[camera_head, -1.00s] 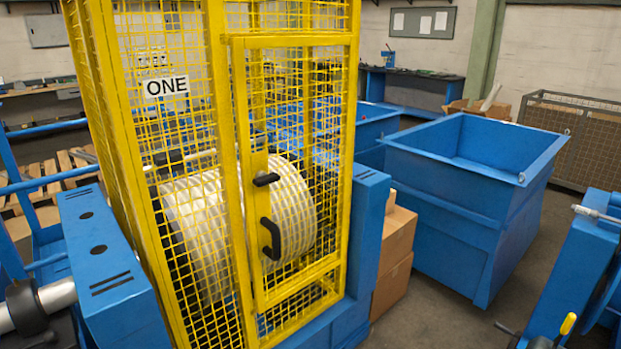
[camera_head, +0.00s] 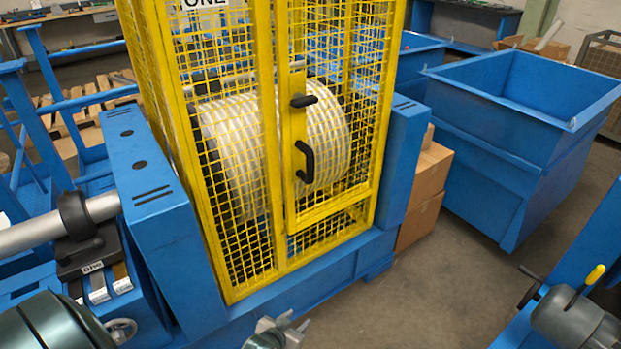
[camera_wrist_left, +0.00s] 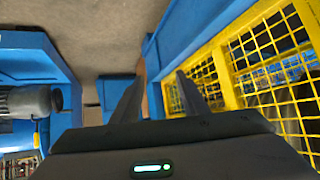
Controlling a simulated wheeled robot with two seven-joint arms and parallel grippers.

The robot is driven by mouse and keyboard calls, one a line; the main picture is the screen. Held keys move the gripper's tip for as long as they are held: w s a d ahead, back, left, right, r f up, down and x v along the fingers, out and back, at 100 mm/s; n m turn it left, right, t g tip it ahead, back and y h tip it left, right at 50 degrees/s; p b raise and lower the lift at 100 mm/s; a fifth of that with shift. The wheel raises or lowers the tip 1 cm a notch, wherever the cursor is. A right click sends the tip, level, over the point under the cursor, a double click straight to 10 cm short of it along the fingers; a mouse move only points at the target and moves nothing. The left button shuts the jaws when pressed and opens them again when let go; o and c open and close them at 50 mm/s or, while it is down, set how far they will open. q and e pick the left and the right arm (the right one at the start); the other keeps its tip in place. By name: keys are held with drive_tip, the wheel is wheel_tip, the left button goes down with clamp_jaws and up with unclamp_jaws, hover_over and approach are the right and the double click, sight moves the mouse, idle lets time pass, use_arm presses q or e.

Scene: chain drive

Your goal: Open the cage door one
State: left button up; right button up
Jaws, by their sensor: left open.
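The cage door (camera_head: 292,120) is a yellow mesh panel on the yellow cage (camera_head: 262,160), with a sign reading ONE (camera_head: 205,3) at the top edge. The door looks closed. It carries a black latch knob (camera_head: 303,101) and a black pull handle (camera_head: 305,162). A light reel shows behind the mesh. My left gripper (camera_head: 292,322) appears at the bottom edge, low in front of the cage and apart from the handle. In the left wrist view its fingers (camera_wrist_left: 158,82) are spread and empty, with yellow mesh (camera_wrist_left: 270,60) to their right. My right gripper is not visible.
Blue machine housings flank the cage, left (camera_head: 150,200) and right (camera_head: 400,150). Cardboard boxes (camera_head: 425,185) and a blue bin (camera_head: 520,110) stand to the right. A motor (camera_head: 575,318) is at the lower right. Open floor (camera_head: 430,280) lies between.

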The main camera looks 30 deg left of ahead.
sight(308, 164)
use_arm(q)
drive_tip(key=w+a+r+t, duration=0.2)
drive_tip(key=w+r, duration=0.1)
drive_tip(key=r, duration=1)
drive_tip(key=w+a+r+n+t+y, duration=0.1)
drive_tip(key=w+a+r+t, duration=0.1)
drive_tip(key=r, duration=1.1)
drive_tip(key=w+a+r+t+y, duration=0.1)
drive_tip(key=w+a+r+t, duration=0.2)
drive_tip(key=r, duration=1.1)
drive_tip(key=shift+w+a+b, duration=0.3)
drive_tip(key=shift+w+a, duration=0.3)
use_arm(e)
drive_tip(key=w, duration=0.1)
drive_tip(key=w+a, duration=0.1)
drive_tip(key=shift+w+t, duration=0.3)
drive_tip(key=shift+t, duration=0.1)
use_arm(q)
drive_tip(key=shift+w, duration=0.1)
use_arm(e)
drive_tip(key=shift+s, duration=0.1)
